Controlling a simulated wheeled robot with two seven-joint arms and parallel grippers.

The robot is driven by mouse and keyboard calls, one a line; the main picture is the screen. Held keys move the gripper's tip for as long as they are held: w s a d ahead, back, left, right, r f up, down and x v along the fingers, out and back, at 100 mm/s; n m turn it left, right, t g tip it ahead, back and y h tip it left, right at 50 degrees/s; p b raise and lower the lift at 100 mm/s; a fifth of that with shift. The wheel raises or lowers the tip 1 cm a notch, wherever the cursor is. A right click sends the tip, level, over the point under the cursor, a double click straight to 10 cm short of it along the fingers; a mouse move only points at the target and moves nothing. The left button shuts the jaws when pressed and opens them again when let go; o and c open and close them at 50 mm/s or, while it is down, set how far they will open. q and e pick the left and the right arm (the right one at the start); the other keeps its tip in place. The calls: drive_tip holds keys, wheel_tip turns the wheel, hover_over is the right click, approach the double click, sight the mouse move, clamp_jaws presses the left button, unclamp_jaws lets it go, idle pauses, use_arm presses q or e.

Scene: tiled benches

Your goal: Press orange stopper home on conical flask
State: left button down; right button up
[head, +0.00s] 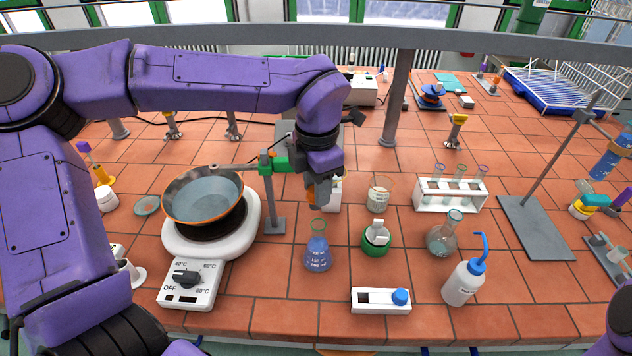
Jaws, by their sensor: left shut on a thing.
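The conical flask (317,252) with blue liquid stands upright on the tiled bench, its open neck facing up. My left gripper (319,200) points down just above and behind the flask's mouth in the picture. It is shut on the orange stopper (311,190), of which only a small orange part shows beside the fingers. The stopper looks apart from the neck, though the exact gap is hard to judge. My right gripper is out of view; only purple parts of my right arm show at the lower right edge.
A hotplate (190,284) with a pan (203,197) stands left of the flask, beside a clamp stand (273,224). A green-based vessel (376,241), a round flask (441,240), a wash bottle (462,284) and a white block (372,301) stand to the right. A test-tube rack (450,197) is behind.

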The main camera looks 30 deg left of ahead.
use_arm(q)
drive_tip(key=w+f, duration=0.1)
drive_tip(key=f, duration=0.1)
drive_tip(key=w+f+b, duration=0.1)
drive_tip(key=shift+w+f, duration=0.35)
drive_tip(key=shift+f, duration=0.05)
drive_tip(key=shift+s+f+b, duration=0.75)
drive_tip(key=shift+f, duration=0.35)
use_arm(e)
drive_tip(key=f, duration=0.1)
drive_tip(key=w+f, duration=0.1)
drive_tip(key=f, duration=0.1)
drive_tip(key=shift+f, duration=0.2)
use_arm(q)
drive_tip(key=shift+w, duration=0.1)
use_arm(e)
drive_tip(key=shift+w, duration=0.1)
use_arm(q)
drive_tip(key=shift+w+p, duration=0.1)
drive_tip(key=shift+p, duration=0.2)
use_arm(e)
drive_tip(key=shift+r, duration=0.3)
use_arm(q)
drive_tip(key=shift+f+b, duration=0.85)
drive_tip(key=shift+f, duration=0.95)
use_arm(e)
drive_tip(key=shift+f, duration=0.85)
